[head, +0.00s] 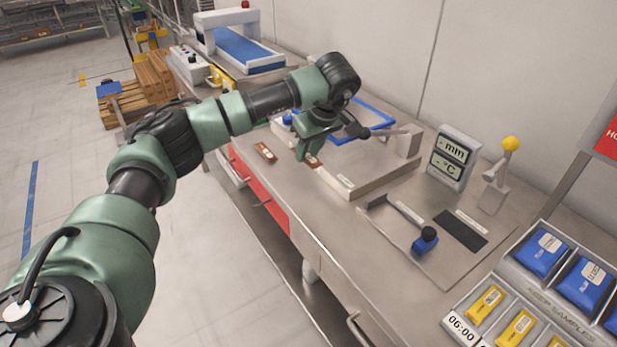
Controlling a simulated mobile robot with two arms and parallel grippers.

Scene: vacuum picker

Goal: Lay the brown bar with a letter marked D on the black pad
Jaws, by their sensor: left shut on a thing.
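My left gripper (308,158) reaches down over the left part of the metal worktop. It is shut on a brown bar, which is mostly hidden by the green fingers; a small brown part (318,159) shows beside them. Another brown bar (265,152) with a pale label lies on the worktop just left of the gripper. The letters on the bars are too small to read. The black pad (460,230) lies flat and bare on the right part of the worktop, well apart from the gripper. My right gripper is not in view.
A low pale machine (362,178) with a blue frame (370,122) stands beside the gripper. A blue-knobbed device (425,240) sits left of the pad. A display (452,158) and yellow-knobbed lever (500,175) stand behind it. A sample rack (500,275) is at right.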

